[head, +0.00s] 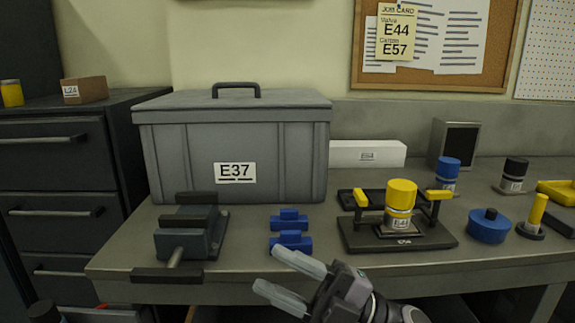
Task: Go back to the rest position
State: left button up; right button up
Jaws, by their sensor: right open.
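My right gripper (278,276) is in front of the bench's front edge, at the bottom middle of the head view. Its two pale fingers are spread apart with nothing between them. They point left, below and in front of the two blue blocks (290,241). My left gripper does not show. A yellow-topped cylinder labelled E44 (400,195) stands upright on a dark plate fixture (365,241) with yellow-tipped side arms, to the right of and behind the gripper.
The workbench (255,280) carries a grey lidded box E37 (270,160), a vise (190,235), a blue round part (489,227), a yellow-handled piece (536,213), a blue-topped cylinder (447,170) and a black-topped one (515,170). A drawer cabinet (60,175) stands left.

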jog(key=w+d+f+m+t+h+p, duration=0.1)
jog(key=d+f+m+t+h, duration=0.7)
jog(key=m, duration=0.3)
jog(key=d+f+m+t+h+p, duration=0.1)
jog(key=d+f+m+t+h, duration=0.5)
jog(key=f+m, duration=0.4)
pick_arm(q)
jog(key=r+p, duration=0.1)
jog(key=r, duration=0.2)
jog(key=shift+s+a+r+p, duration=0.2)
jog(key=shift+p, duration=0.2)
pick_arm(e)
jog(key=s+d+f+m+g+h, duration=0.3)
jog(key=s+f, duration=0.4)
jog(key=f, duration=0.1)
jog(key=s+d+f+m+g+h, duration=0.3)
jog(key=s+f+g, duration=0.1)
jog(key=s+f, duration=0.3)
jog(key=shift+s+d+f+g+h, duration=0.3)
jog(key=shift+s+d+f, duration=0.1)
jog(key=shift+s, duration=0.15)
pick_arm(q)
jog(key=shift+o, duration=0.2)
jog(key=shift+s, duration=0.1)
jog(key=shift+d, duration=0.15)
